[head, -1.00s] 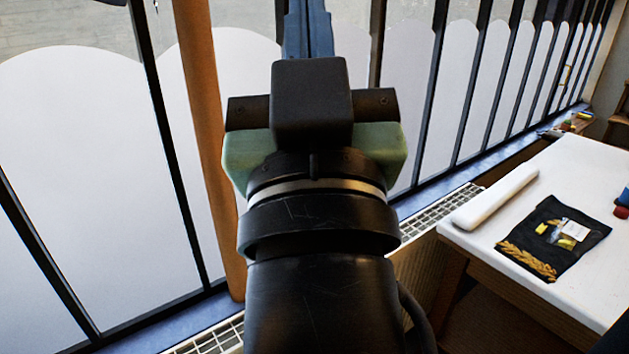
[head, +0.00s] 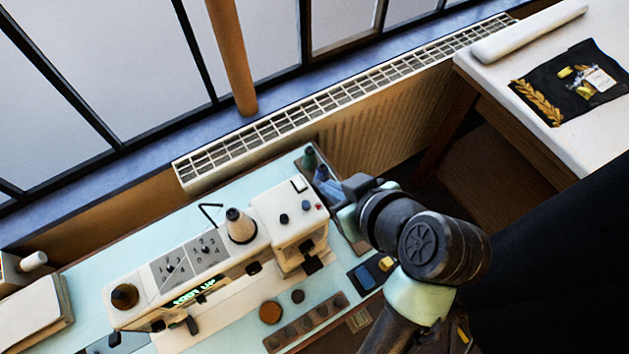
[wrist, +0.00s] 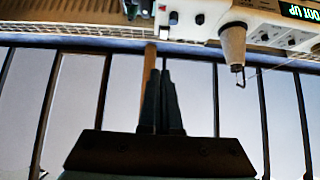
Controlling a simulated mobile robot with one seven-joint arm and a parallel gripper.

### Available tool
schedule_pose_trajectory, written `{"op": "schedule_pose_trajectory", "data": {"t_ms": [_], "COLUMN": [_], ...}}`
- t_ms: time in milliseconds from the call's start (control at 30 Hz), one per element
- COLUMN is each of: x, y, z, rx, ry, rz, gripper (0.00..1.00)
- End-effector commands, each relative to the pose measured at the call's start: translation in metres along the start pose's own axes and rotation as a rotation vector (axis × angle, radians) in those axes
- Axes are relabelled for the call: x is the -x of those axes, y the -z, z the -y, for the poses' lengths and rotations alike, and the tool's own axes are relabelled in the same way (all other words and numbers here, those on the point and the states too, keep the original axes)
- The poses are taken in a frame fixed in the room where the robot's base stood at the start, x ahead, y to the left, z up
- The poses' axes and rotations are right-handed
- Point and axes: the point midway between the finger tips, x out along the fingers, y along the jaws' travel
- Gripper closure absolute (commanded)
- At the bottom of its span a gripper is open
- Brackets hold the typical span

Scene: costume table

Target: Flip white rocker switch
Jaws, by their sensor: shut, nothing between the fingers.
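A white sewing machine (head: 236,255) stands on a pale blue table. A small white, dark-edged piece on the top of its right end (head: 299,184) may be the white rocker switch; its position is too small to read. In the wrist view the machine (wrist: 262,22) shows upside down along the top, with a small white piece (wrist: 163,14) at its end. My gripper (head: 322,178) is beside the machine's right end, apart from that piece. In the wrist view its fingers (wrist: 164,78) are together and hold nothing.
A thread cone (head: 240,226) and thin wire guide stand up from the machine. A green spool (head: 310,157) stands near my fingers. A radiator (head: 345,98) runs behind under the windows. A white table (head: 600,135) with a dark cloth is at the right.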

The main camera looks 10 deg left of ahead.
Motion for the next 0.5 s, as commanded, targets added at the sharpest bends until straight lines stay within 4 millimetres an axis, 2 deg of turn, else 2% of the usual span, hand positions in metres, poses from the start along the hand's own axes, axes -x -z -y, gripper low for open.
{"op": "schedule_pose_trajectory", "data": {"t_ms": [267,367,500], "x": [-0.007,-0.02,-0.048], "y": [0.001,0.002,0.002], "z": [0.0,0.001,0.001], "rx": [0.0,0.0,0.0], "ry": [0.001,0.002,0.003], "rz": [-0.001,0.0,0.002], "gripper": [1.0,1.0,1.0]}}
